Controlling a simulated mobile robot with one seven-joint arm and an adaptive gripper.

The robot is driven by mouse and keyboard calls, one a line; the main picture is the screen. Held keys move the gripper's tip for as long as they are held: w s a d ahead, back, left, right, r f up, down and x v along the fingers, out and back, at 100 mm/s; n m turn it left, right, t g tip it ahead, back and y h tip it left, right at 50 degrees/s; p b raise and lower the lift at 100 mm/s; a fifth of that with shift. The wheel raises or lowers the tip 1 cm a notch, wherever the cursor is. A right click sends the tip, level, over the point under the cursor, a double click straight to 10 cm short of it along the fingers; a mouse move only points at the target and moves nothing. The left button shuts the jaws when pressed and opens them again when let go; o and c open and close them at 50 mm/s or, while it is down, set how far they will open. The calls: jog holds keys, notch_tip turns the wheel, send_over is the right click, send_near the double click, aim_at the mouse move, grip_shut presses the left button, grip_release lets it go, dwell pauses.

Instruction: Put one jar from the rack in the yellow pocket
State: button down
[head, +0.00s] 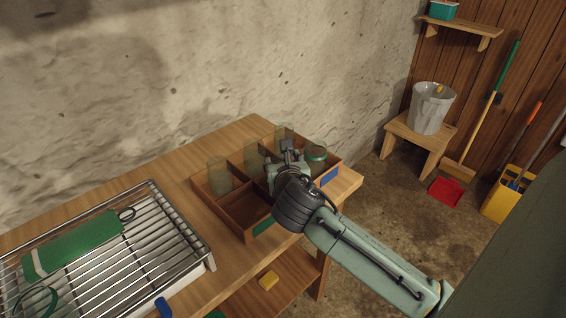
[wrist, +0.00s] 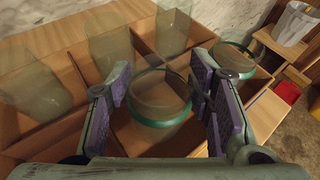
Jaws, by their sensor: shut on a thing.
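A clear glass jar with a green band (wrist: 160,108) is between the purple pads of my gripper (wrist: 163,88). My gripper is shut on it, over the middle front pocket of the wooden divided crate (head: 198,191). I cannot tell whether the jar touches the pocket floor. In the head view my gripper (head: 287,165) hides this jar. Another green-rimmed jar (head: 316,153) stands in the right front pocket, and clear jars (head: 218,176) stand in the back row. The wire rack (head: 172,222) on the left shows no jar. No yellow pocket label is visible; the middle front is hidden.
The left front pocket (head: 244,208) is empty, with a green label (head: 264,227) below it. A blue label (head: 329,177) marks the right front. The crate stands near the wooden table's (head: 225,262) right end.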

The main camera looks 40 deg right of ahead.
jog(key=shift+f, duration=0.3)
jog(key=shift+f, duration=0.15)
jog(key=c, duration=0.8)
grip_release()
